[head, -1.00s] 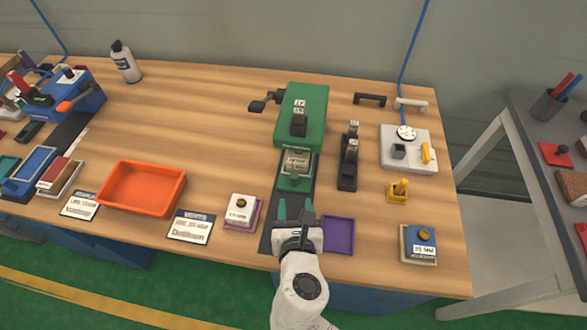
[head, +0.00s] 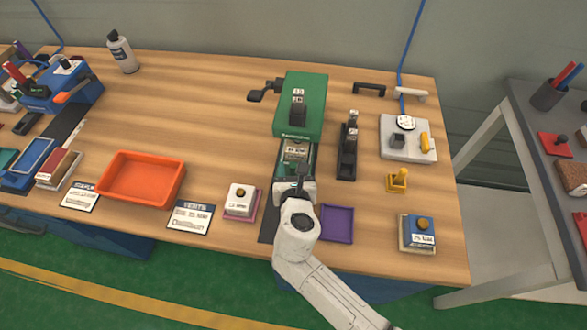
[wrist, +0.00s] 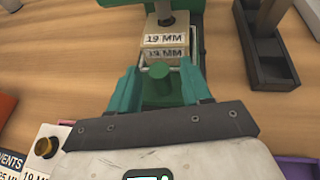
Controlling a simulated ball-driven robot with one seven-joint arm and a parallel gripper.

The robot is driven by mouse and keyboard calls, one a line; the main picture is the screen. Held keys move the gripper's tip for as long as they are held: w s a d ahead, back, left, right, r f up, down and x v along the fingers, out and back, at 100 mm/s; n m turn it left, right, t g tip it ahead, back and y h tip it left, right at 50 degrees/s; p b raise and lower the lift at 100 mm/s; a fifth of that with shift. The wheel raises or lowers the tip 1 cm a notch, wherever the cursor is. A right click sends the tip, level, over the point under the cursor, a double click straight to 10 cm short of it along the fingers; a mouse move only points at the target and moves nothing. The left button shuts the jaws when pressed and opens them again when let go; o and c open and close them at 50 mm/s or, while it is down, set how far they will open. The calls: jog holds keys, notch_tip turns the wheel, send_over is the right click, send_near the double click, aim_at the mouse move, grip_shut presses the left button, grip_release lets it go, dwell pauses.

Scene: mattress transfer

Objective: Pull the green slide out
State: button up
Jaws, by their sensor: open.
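The green machine (head: 303,92) stands at the back middle of the bench, with a dark crank on its left. Its green slide (head: 284,152) extends toward me and carries a block marked 19 MM (head: 297,150). In the wrist view the slide's round green knob (wrist: 158,79) stands at its near end, with the 19 MM block (wrist: 165,48) behind it. My gripper (wrist: 157,85) is open, with one teal finger on each side of the knob. I cannot tell whether the fingers touch it. In the head view my wrist hides the fingertips and knob.
A black holder (head: 347,152) stands right of the slide and a purple tray (head: 338,224) lies at the bench's near edge. Left are a white block with a gold knob (head: 240,201), a VENTS card (head: 190,216) and an orange tray (head: 142,177).

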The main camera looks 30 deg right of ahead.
grip_shut()
dwell(0.3)
dwell(0.3)
